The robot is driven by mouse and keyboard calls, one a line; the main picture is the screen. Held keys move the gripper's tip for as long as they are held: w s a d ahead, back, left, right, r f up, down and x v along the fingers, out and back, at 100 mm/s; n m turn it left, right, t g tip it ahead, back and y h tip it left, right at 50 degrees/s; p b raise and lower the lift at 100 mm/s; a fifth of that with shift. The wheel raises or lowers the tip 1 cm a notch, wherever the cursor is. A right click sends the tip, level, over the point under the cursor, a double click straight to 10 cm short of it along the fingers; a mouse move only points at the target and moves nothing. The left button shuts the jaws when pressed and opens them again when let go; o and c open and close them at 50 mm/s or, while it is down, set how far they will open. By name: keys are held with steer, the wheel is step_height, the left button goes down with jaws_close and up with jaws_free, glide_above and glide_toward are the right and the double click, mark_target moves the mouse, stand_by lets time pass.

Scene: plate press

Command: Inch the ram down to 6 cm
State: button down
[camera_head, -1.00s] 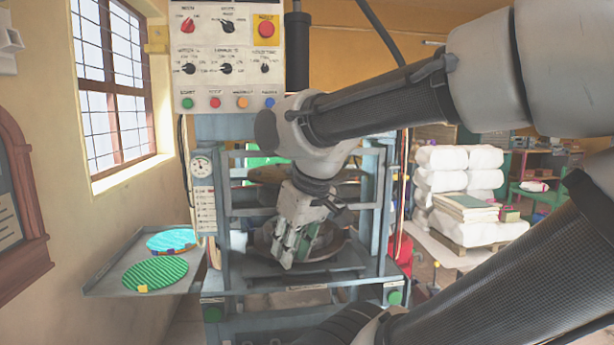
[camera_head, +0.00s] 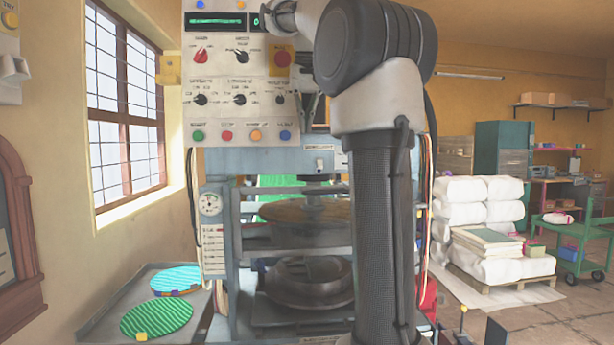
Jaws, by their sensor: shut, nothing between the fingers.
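The press stands ahead of me. Its ram (camera_head: 312,188) comes down from the upper block, with a round brownish plate (camera_head: 300,211) below it. A dark round die (camera_head: 308,283) sits on the lower bed, with an open gap above it. The white control panel (camera_head: 262,95) carries a green-lit display (camera_head: 216,21), a red knob (camera_head: 201,55), a black mode knob (camera_head: 242,57) and a red stop button on yellow (camera_head: 282,60). A row holds green (camera_head: 198,136), red (camera_head: 227,136), orange (camera_head: 256,136) and blue (camera_head: 285,136) buttons. My arm hides the panel's upper right.
A side tray (camera_head: 100,318) at left holds a blue ribbed disc (camera_head: 175,279) and a green ribbed disc (camera_head: 157,318). A round gauge (camera_head: 210,203) is on the press's left post. White sacks (camera_head: 470,205) and a green trolley (camera_head: 575,240) stand at right.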

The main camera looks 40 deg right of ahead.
steer(key=f, duration=0.1)
glide_above(305, 253)
step_height(305, 253, down, 13)
steer(key=shift+s+a+r, duration=0.1)
steer(key=shift+a, duration=0.05)
steer(key=shift+f, duration=0.2)
step_height(305, 253, down, 19)
steer(key=shift+f, duration=0.4)
steer(key=shift+s, duration=0.1)
stand_by(0.3)
